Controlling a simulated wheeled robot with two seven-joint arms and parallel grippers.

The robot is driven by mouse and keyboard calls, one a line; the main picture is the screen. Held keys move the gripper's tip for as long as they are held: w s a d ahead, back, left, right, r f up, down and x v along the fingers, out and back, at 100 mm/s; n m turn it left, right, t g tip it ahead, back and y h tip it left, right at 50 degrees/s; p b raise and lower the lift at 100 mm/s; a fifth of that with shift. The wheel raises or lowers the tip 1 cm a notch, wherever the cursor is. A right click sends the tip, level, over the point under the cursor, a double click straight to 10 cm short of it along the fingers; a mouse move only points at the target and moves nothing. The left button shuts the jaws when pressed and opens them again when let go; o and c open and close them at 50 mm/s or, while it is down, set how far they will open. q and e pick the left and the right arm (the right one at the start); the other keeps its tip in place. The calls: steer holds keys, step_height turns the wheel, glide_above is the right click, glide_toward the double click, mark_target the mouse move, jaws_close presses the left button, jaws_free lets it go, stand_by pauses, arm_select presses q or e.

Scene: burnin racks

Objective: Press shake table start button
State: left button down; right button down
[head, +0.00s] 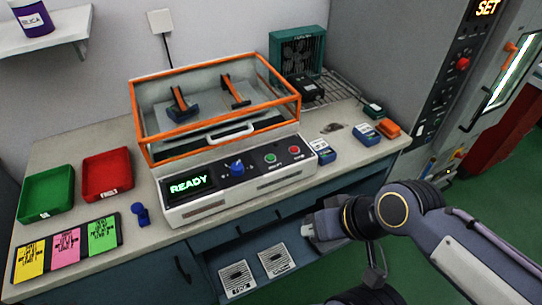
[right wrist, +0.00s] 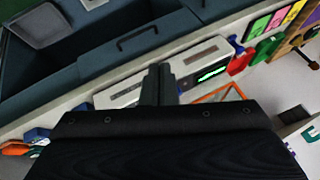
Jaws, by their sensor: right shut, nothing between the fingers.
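The shake table (head: 180,212) sits on the counter, with an orange-edged clear guard (head: 222,129) over its platform. Its display (head: 190,185) reads READY in green. A green button (head: 270,158) and a red button (head: 295,150) sit on the right of its front panel, with a blue knob (head: 237,169) to their left. My right gripper (head: 308,232) is shut and empty, in front of the counter and apart from the panel. In the right wrist view its closed fingers (right wrist: 158,75) overlap the panel, hiding part of it; the green display (right wrist: 212,73) shows beside them. My left gripper is out of view.
A green tray (head: 45,214) and a red tray (head: 107,195) stand at the left. Blue boxes (head: 322,151) stand right of the shake table. An open drawer (head: 205,270) juts out below the counter, near my right gripper. A teal fan unit (head: 298,50) is behind.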

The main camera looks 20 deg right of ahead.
stand_by(0.6)
steer(key=w+d+r+n+t+p, duration=0.1)
steer(key=w+r+n+t+p, duration=0.3)
steer(key=w, duration=0.9)
steer(key=n+h+p, duration=0.2)
steer(key=n, duration=0.7)
glide_above(273, 159)
step_height(273, 159, down, 2)
steer(key=shift+g, duration=0.3)
steer(key=shift+f, duration=0.1)
step_height(273, 159, down, 8)
steer(key=b, duration=0.7)
steer(key=shift+f+b, duration=0.1)
steer(key=shift+b, duration=0.2)
steer(key=shift+f+b, duration=0.25)
steer(key=shift+b, duration=0.05)
steer(key=shift+f+b, duration=0.4)
steer(key=shift+b, duration=0.1)
